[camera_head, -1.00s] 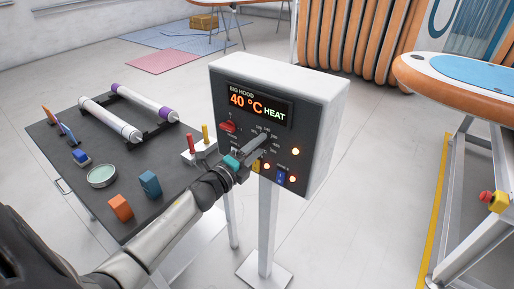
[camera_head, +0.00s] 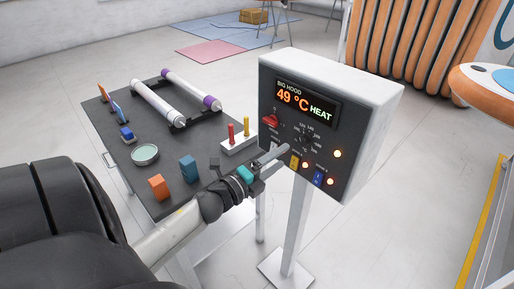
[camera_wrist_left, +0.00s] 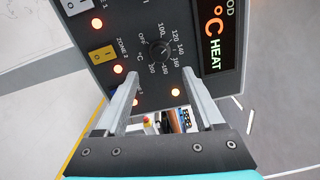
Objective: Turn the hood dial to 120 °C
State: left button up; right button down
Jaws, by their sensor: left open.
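The hood control box (camera_head: 375,95) stands on a post, its display (camera_head: 305,101) reading 49 °C HEAT. The small dark dial (camera_head: 303,138) sits below the display within a ring of temperature numbers. It also shows in the left wrist view (camera_wrist_left: 160,51), with numbers from 100 to 200 and OFF around it; its exact setting is too small to read surely. My left gripper (camera_head: 284,151) is in front of the panel, just lower left of the dial. In the left wrist view its fingers (camera_wrist_left: 160,75) are apart, with nothing between them, and the dial is beyond their tips. My right gripper is out of view.
A red knob (camera_head: 270,120) is left of the dial. Yellow (camera_head: 294,161) and blue (camera_head: 318,178) switches with lit lamps sit below. A dark table (camera_head: 165,205) with rollers and blocks stands left, with red and yellow handles near the box.

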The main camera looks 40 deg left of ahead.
pick_arm(q)
jog(key=s, duration=0.7)
jog(key=shift+a, duration=0.3)
jog(key=s+d+f+n+g+y+b, duration=0.1)
jog(key=s+f+n+g+b, duration=0.2)
jog(key=f, duration=0.8)
jog(key=s+f+n+g+y, duration=0.15)
jog(key=f+n, duration=0.25)
jog(key=f, duration=0.7)
jog(key=s+d+f+n+g+b, duration=0.1)
jog(key=s+f+n+g+b, duration=0.2)
jog(key=f, duration=0.7)
jog(key=s+d+f+n+g+b, duration=0.2)
jog(key=s+d+f+n+g, duration=0.2)
jog(key=s+f, duration=0.7)
jog(key=s+d+f+n+g+h+b, duration=0.1)
jog(key=s+d+f+n+g, duration=0.3)
jog(key=s+d+f, duration=0.4)
jog(key=s+f+g, duration=0.1)
jog(key=s+f, duration=0.3)
jog(key=s, duration=0.2)
jog(key=shift+s+f+b, duration=0.25)
jog(key=shift+f+b, duration=0.05)
jog(key=shift+b, duration=0.05)
